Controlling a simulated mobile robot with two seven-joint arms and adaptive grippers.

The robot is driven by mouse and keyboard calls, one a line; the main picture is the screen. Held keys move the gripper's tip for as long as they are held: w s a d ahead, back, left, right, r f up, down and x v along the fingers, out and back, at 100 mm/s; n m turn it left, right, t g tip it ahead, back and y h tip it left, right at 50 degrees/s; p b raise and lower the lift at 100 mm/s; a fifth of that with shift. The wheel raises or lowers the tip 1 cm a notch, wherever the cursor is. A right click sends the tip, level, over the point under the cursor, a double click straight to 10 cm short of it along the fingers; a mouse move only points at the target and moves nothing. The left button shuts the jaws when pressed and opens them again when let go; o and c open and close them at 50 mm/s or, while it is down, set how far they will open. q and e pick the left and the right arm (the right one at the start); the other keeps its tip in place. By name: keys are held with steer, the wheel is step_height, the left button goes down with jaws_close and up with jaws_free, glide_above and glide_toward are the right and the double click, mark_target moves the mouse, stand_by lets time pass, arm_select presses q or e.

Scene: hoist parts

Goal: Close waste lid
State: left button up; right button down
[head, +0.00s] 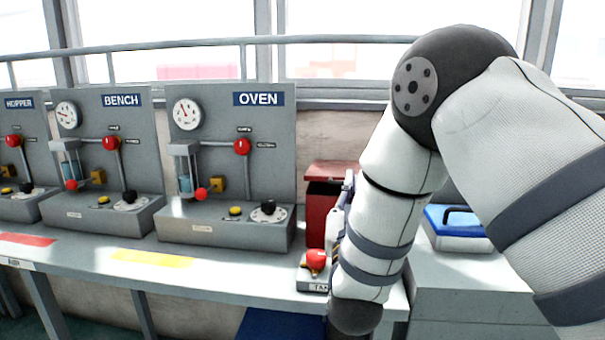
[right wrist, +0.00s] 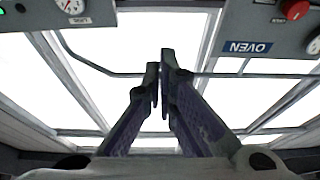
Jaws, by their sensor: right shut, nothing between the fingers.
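A red bin (head: 322,212), which I take to be the waste bin, stands at the back of the bench, right of the oven panel. Its lighter red lid (head: 334,170) shows above a dark band at the bin's top; I cannot tell how far open it is. My right arm hides the bin's right side. My right gripper (head: 348,186) is beside the bin's right front, partly hidden by my arm. In the right wrist view its two fingers (right wrist: 161,80) are together with nothing between them. My left gripper is not in view.
The oven panel (head: 226,150) and bench panel (head: 105,150) stand to the left, with knobs and levers. A small box with a red knob (head: 315,262) sits close to my right forearm. A blue-lidded box (head: 455,222) stands right. The bench's front strip is mostly clear.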

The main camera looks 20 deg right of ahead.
steer(key=x, duration=0.7)
steer(key=f+x, duration=0.1)
steer(key=x, duration=0.2)
steer(key=shift+w+d+b, duration=0.15)
steer(key=shift+d+b, duration=0.25)
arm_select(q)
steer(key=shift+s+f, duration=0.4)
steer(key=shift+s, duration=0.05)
arm_select(e)
steer(key=shift+s+a+f, duration=0.15)
steer(key=shift+s+f, duration=0.05)
steer(key=shift+f, duration=0.35)
steer(key=shift+s+a+f, duration=0.15)
steer(key=shift+s+f, duration=0.1)
steer(key=shift+f, duration=0.25)
steer(key=shift+s+a+f, duration=0.15)
steer(key=shift+s+f, duration=0.05)
steer(key=shift+f, duration=0.35)
steer(key=shift+f, duration=0.1)
